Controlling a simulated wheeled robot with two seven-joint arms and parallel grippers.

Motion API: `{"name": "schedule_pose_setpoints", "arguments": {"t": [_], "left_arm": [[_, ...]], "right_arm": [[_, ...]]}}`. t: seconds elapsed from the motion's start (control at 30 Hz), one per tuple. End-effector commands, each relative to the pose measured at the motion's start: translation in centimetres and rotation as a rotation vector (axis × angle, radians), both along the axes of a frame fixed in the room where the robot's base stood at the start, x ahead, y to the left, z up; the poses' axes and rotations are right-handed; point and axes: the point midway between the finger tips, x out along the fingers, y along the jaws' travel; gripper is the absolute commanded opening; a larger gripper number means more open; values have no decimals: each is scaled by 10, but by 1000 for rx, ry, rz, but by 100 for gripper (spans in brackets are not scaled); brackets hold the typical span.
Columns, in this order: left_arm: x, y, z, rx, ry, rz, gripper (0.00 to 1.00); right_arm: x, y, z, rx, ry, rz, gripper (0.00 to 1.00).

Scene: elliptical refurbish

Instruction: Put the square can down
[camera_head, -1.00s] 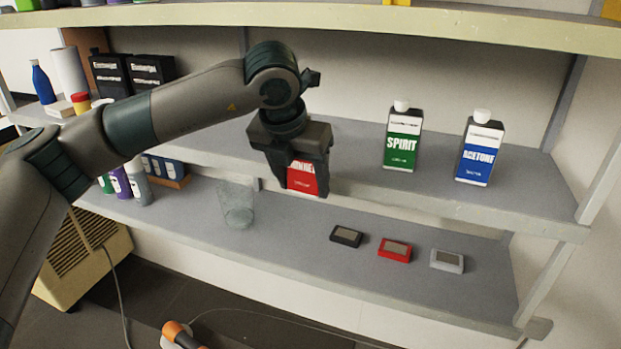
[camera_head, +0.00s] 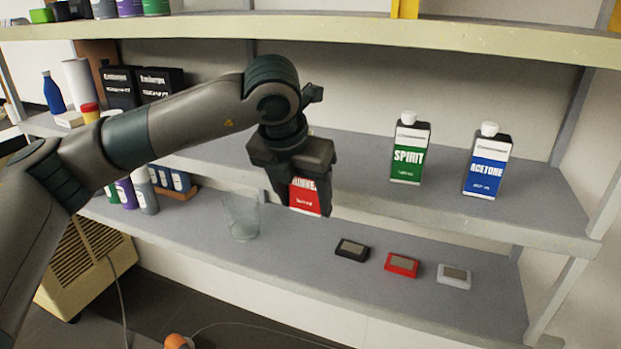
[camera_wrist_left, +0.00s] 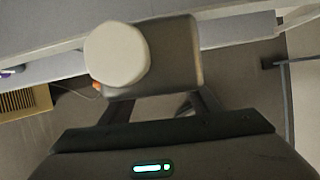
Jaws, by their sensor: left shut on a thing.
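A square can (camera_head: 306,196) with a red label is held between the fingers of my left gripper (camera_head: 298,200) in the head view. The label's lettering is partly covered by the fingers. The can is upright or nearly so, at the front edge of the middle shelf (camera_head: 440,213); I cannot tell whether it touches the shelf. In the left wrist view, the can's round white cap (camera_wrist_left: 117,54) and its top (camera_wrist_left: 178,60) show close to the camera. My left gripper is shut on the can. My right gripper is in neither view.
A green SPIRIT can (camera_head: 408,150) and a blue ACETONE can (camera_head: 487,163) stand to the right on the middle shelf. Below are a clear glass (camera_head: 242,215) and black (camera_head: 352,249), red (camera_head: 401,264) and grey (camera_head: 454,276) small devices. Black boxes (camera_head: 140,86) stand at left.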

Motion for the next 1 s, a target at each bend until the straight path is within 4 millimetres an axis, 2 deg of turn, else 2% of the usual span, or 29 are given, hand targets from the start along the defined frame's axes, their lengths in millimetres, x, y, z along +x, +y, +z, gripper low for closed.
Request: {"name": "schedule_pose_setpoints", "arguments": {"t": [0.17, 0.37, 1.0], "left_arm": [[-2, 4, -5, -2, 1, -51, 18], [-7, 15, -21, -3, 1, -202, 18], [-41, 59, -84, -5, 2, -950, 18]], "right_arm": [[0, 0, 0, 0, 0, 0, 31], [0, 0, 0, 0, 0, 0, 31], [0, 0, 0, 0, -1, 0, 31]]}}
